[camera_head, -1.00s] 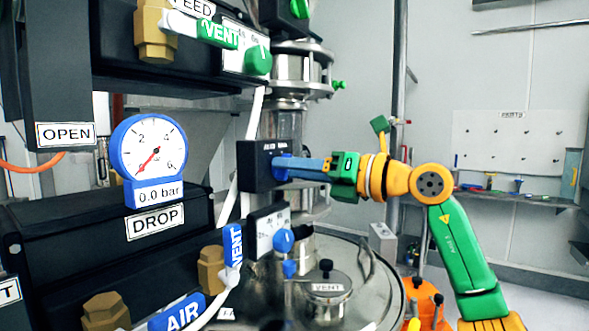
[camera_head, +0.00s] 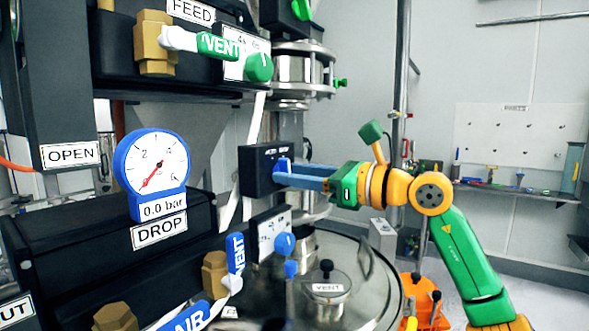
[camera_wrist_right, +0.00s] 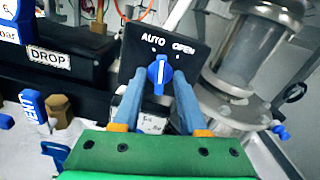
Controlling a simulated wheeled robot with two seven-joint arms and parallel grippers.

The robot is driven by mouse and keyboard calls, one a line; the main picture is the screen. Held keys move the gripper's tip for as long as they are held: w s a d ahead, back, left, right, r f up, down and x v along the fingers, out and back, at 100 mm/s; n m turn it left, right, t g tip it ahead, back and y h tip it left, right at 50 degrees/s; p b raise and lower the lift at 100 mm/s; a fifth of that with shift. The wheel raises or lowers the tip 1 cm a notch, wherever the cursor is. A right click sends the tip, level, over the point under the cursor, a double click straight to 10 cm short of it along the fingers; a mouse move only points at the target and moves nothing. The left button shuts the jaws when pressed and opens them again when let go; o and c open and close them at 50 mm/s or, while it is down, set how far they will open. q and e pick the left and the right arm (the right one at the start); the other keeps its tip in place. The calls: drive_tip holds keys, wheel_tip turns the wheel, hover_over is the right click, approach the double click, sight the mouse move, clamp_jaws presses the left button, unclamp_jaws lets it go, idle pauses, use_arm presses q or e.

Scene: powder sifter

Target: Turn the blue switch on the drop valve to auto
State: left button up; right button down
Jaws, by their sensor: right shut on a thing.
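The blue switch (camera_wrist_right: 160,72) sits on a black panel (camera_wrist_right: 137,42) marked AUTO on the left and OPEN on the right. Its white line stands about upright in the right wrist view, between the two words. My right gripper (camera_wrist_right: 158,80) has its blue fingers on either side of the switch, shut on it. In the head view the switch (camera_head: 282,165) is partly hidden by the fingers of my right gripper (camera_head: 290,174), which reaches in from the right. My left gripper is not in view.
The DROP valve box (camera_head: 80,240) with a gauge (camera_head: 153,162) reading 0.0 bar stands at left.

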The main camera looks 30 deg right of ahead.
drive_tip(key=shift+n+p, duration=0.4)
drive_tip(key=shift+n, duration=1.4)
drive_tip(key=c, duration=0.9)
unclamp_jaws()
drive_tip(key=shift+s, duration=0.15)
drive_tip(key=shift+s+d, duration=0.1)
drive_tip(key=b+v, duration=0.3)
drive_tip(key=v, duration=0.4)
